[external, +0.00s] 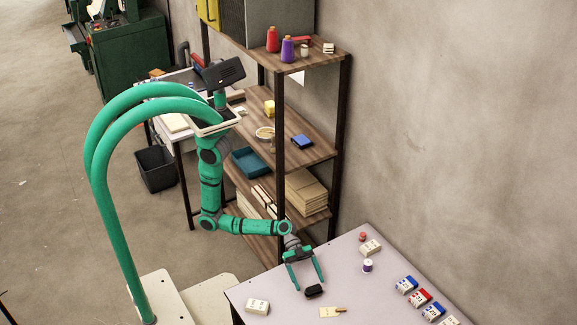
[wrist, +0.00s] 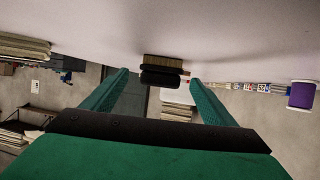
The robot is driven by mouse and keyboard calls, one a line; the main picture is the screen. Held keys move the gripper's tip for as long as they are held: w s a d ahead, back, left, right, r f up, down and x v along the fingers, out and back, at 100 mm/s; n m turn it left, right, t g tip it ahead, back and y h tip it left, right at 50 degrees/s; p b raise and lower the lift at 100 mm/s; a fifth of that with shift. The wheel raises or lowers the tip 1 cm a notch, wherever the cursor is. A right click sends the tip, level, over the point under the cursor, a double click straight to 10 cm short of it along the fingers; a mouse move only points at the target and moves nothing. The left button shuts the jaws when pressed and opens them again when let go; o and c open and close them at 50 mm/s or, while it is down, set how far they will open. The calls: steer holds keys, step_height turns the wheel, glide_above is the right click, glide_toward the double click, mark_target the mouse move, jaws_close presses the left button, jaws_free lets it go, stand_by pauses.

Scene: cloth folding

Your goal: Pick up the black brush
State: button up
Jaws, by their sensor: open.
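The black brush (external: 314,291) lies on the pale table (external: 355,265), near its left part. In the wrist view the black brush (wrist: 161,75) shows with a brownish bristle side, between and beyond my fingertips. My gripper (external: 306,285) is open, with its two green fingers spread just above or beside the brush. In the wrist view my gripper (wrist: 160,85) has its fingers on either side of the brush, with nothing between them touching. I cannot tell the exact height of the fingertips above the table.
A cream-coloured block (external: 257,306) and a tan tag with a brown piece (external: 332,312) lie near the brush. A wooden shelf (external: 300,150) stands behind the table.

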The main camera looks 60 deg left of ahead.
mark_target(313, 286)
steer(key=d, duration=0.4)
steer(key=shift+s+d+f, duration=0.1)
steer(key=shift+s+f, duration=0.1)
steer(key=shift+f, duration=0.1)
steer(key=shift+d+f, duration=0.2)
steer(key=shift+d, duration=0.3)
steer(key=c, duration=1)
